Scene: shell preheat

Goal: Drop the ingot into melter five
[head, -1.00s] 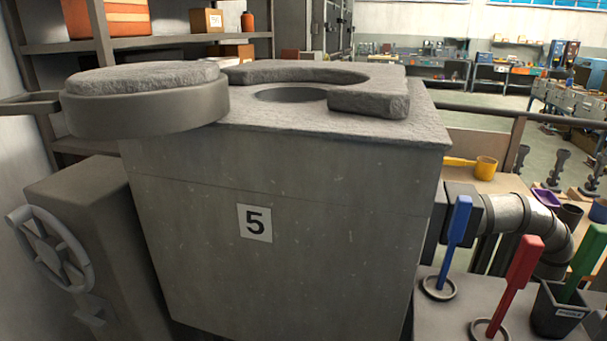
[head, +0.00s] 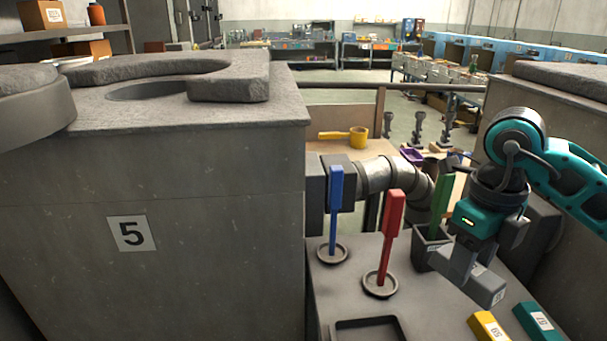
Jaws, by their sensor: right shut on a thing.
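Melter five (head: 210,220) is the large grey block at left with a "5" plate (head: 132,233). The round opening (head: 146,90) in its top is uncovered, with a raised rough collar (head: 225,78) partly around it. Its round lid (head: 30,110) is swung aside to the left, cut by the picture edge. The ingot is well right of and below the melter's opening. My left gripper is not in view.
A yellow ingot (head: 490,328) and a teal ingot (head: 537,321) lie on the bench (head: 420,310). Blue (head: 336,205) and red (head: 391,225) upright handles stand between my right gripper and the melter. A green handle (head: 441,205) stands in a dark pot (head: 430,248).

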